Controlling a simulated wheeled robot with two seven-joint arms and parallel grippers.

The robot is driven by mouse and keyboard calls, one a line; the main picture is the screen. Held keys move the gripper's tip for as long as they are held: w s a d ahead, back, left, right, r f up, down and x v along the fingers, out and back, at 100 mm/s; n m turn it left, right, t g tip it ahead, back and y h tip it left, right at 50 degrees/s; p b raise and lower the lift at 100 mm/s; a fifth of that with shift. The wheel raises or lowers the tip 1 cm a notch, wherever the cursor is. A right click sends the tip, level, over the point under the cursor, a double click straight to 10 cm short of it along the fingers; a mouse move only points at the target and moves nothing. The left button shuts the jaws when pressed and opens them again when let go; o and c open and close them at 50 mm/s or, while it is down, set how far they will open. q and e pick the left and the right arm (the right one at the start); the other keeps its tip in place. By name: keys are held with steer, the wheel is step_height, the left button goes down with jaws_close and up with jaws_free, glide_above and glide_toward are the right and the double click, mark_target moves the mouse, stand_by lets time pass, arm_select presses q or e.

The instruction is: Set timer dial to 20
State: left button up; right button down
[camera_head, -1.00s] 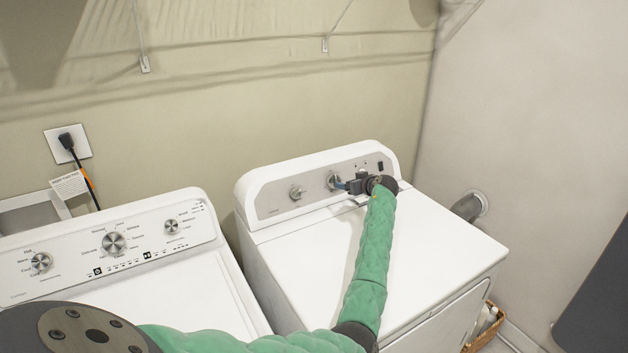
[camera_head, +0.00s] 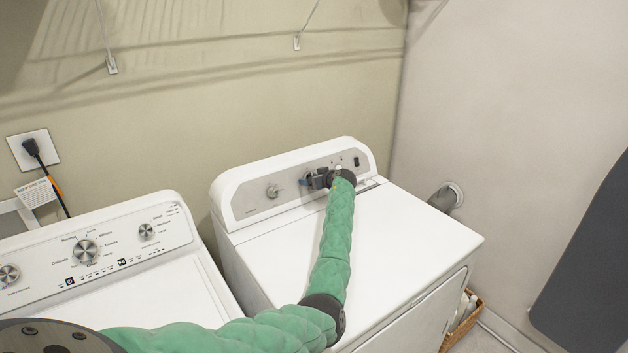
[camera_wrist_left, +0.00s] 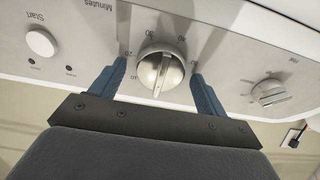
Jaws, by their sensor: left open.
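The timer dial (camera_wrist_left: 160,70) is a round silver knob with a raised grip ridge, under the word Minutes, which appears upside down. Its ridge runs nearly up and down in the left wrist view. Small numbers ring it; I cannot read the setting surely. My left gripper (camera_wrist_left: 158,72) is open, with one blue finger on each side of the dial; contact is not clear. In the head view my left gripper (camera_head: 308,181) is at the control panel (camera_head: 245,205) of the right white machine, hiding most of the dial. My right gripper is not in view.
A round start button (camera_wrist_left: 41,43) and another knob (camera_wrist_left: 270,93) flank the dial. That knob also shows in the head view (camera_head: 272,191). A second white machine (camera_head: 165,265) stands at left. A wicker basket (camera_head: 462,322) sits on the floor at right.

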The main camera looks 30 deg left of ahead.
arm_select(q)
steer(key=c, duration=0.9)
steer(key=shift+c, duration=0.2)
